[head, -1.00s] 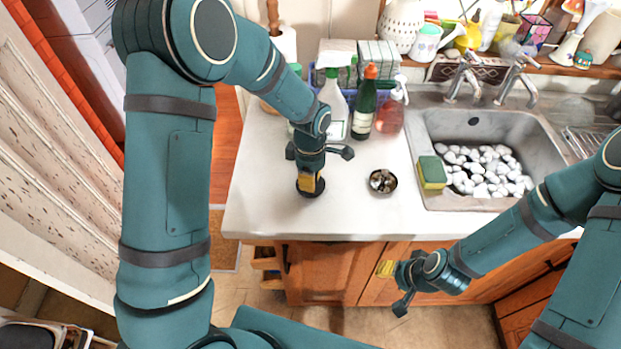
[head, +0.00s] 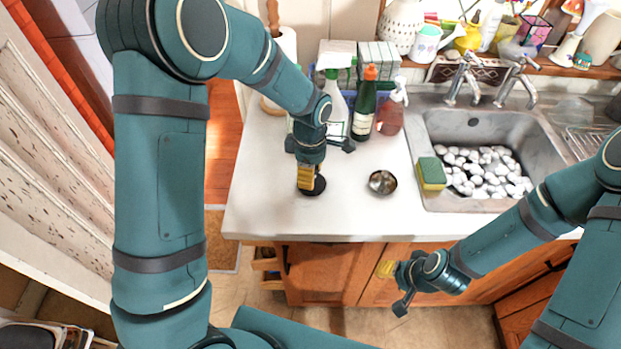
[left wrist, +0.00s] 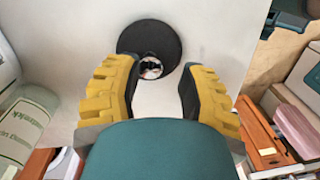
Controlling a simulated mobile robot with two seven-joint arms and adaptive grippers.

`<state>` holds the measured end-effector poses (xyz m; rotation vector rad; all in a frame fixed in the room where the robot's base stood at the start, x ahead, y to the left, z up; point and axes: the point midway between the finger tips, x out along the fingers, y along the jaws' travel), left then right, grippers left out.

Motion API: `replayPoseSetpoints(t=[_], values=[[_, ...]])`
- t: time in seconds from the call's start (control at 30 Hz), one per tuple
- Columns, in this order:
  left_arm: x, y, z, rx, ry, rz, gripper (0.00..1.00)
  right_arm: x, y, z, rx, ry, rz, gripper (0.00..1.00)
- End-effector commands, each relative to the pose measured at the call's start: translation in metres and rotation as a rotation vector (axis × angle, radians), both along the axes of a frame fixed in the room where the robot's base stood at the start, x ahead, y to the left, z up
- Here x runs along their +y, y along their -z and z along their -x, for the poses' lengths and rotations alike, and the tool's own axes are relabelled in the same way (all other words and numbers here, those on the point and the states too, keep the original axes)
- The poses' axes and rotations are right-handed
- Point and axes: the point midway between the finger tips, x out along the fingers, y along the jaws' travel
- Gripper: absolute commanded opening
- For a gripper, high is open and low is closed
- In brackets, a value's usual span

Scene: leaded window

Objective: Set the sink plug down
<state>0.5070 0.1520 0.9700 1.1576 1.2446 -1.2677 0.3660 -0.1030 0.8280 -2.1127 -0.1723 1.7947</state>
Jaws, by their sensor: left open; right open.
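The sink plug (head: 315,187) is a round black disc lying flat on the white countertop. My right gripper (head: 394,285) is open and empty in front of the cabinet, below the counter edge.
A small metal dish (head: 382,183) stands right of the plug. A spray bottle (head: 336,105), a green bottle (head: 364,105) and a soap dispenser (head: 391,113) stand behind. A sponge (head: 431,173) sits at the edge of the sink (head: 540,150). The counter's front left is clear.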

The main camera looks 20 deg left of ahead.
Motion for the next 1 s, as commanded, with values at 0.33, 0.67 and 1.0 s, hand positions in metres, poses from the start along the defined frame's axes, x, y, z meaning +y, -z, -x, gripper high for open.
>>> replayPoseSetpoints(t=[0.33, 0.67, 1.0], values=[[0.001, -0.072, -0.005, -0.004, 0.001, 0.001, 0.4, 0.0, -0.009, 0.0, -0.001, 0.001, -0.001, 0.47], [0.002, -0.095, -0.006, 0.0, 0.0, 0.001, 0.4, -0.001, -0.011, 0.0, 0.0, 0.0, -0.002, 0.47], [0.002, -0.095, -0.006, 0.0, 0.001, 0.001, 0.4, -0.001, -0.011, 0.0, 0.0, 0.001, -0.002, 0.47]])
